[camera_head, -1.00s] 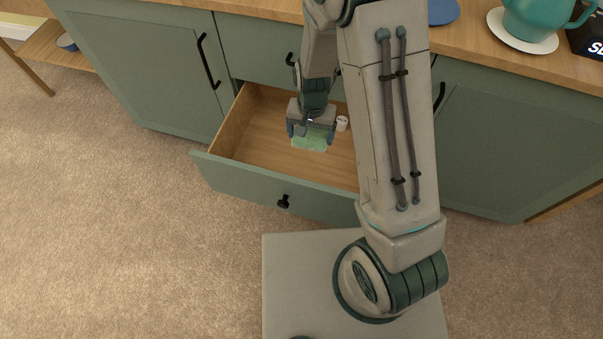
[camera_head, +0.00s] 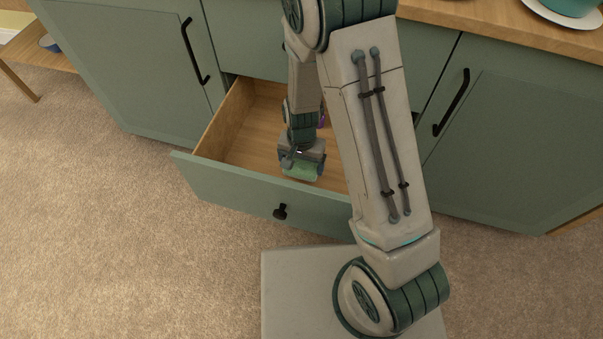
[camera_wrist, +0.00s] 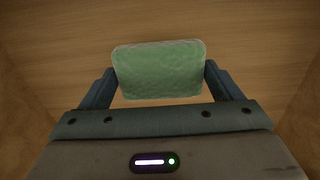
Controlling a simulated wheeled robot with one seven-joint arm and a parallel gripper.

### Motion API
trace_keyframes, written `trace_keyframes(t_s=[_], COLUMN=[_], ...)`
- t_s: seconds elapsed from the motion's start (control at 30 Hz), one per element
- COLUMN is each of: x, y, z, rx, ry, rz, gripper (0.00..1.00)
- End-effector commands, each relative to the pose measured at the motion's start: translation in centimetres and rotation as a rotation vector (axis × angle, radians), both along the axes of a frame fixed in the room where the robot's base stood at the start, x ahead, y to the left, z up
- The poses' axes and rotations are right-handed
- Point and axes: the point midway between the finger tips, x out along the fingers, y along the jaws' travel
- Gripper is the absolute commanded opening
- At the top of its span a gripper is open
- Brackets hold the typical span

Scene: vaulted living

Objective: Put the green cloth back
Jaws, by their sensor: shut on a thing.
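The green cloth (camera_head: 301,171) is a small, light green, rounded block-like piece. In the wrist view the cloth (camera_wrist: 160,70) lies between the two fingers, with wood below it. My gripper (camera_head: 302,160) is shut on the cloth, inside the open drawer (camera_head: 245,128) and close behind its front panel. It also shows in the wrist view (camera_wrist: 159,88), with a finger at each side of the cloth. Whether the cloth touches the drawer floor, I cannot tell.
The drawer's front has a black knob (camera_head: 280,212). Green cabinet doors with black handles (camera_head: 194,50) stand on both sides. A wooden counter (camera_head: 500,28) with a white plate (camera_head: 560,18) is above. My arm hides the drawer's right part.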

Motion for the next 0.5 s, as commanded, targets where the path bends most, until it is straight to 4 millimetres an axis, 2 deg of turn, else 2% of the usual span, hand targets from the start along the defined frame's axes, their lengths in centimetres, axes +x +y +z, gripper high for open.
trace_keyframes(t_s=[0.27,0.5], x=[0.0,0.0], y=[0.0,0.0], z=[-3.7,-3.7], rx=[0.000,0.001], ry=[0.001,-0.001], rz=[0.001,0.002], gripper=[0.64,0.64])
